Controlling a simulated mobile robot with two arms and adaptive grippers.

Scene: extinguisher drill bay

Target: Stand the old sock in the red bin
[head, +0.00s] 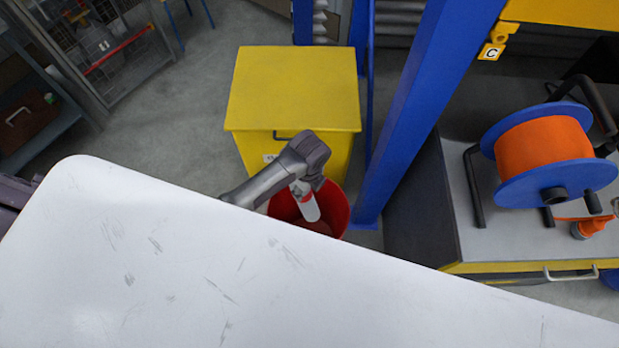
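The red bin (341,213) stands on the floor behind the white table's edge, which hides its lower front. My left gripper (302,188) points down over the bin, its arm coming up from behind the table edge. It seems shut on a white, tube-like thing with a red band (311,210), which I take to be the old sock. This hangs roughly upright, slightly tilted, with its lower end within the bin's outline. I cannot tell whether it touches the bin. The fingertips are partly hidden. My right gripper is not in view.
The white table (180,270) fills the foreground, its top bare and scuffed. A yellow cabinet (290,90) stands right behind the bin. A blue post (425,110) rises close to its right. An orange hose reel (545,145) sits on a bench at the right.

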